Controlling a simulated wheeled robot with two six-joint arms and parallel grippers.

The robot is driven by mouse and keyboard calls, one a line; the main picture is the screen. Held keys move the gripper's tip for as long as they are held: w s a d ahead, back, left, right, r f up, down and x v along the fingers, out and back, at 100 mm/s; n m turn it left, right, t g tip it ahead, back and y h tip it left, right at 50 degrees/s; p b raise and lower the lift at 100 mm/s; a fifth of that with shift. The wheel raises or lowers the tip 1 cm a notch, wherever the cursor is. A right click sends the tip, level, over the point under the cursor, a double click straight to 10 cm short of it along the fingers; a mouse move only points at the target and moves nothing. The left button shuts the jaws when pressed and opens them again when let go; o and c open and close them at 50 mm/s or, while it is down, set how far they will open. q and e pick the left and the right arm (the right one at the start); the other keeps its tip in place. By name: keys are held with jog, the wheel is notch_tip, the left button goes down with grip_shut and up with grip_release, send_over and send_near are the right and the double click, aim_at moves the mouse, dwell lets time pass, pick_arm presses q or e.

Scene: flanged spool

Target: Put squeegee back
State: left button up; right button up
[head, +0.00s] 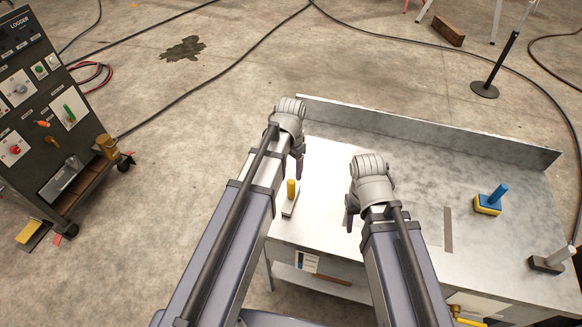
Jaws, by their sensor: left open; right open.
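A tool with an upright yellow handle on a narrow pale base (289,209) stands near the left edge of the metal table; it looks like the squeegee, but it is small here. My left gripper (298,168) is open above the table, just beyond the yellow handle and apart from it in the picture. My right gripper (350,212) is open and empty, to the right of that tool over the table. The fingers of both grippers are partly hidden by the wrists.
The metal table (400,150) has a raised back edge. A blue-handled yellow block (488,205) and a grey-handled dark block (548,263) stand at its right. A dark strip (448,230) marks the top. A control cabinet (45,110) stands at the left.

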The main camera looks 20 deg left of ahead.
pick_arm(q)
jog(key=shift+r, duration=0.35)
jog(key=s+d+n+y, duration=0.1)
jog(key=s+d+n, duration=0.1)
jog(key=s+d, duration=0.8)
jog(key=s, duration=0.4)
jog(key=shift+s+d, duration=0.2)
jog(key=shift+d, duration=0.05)
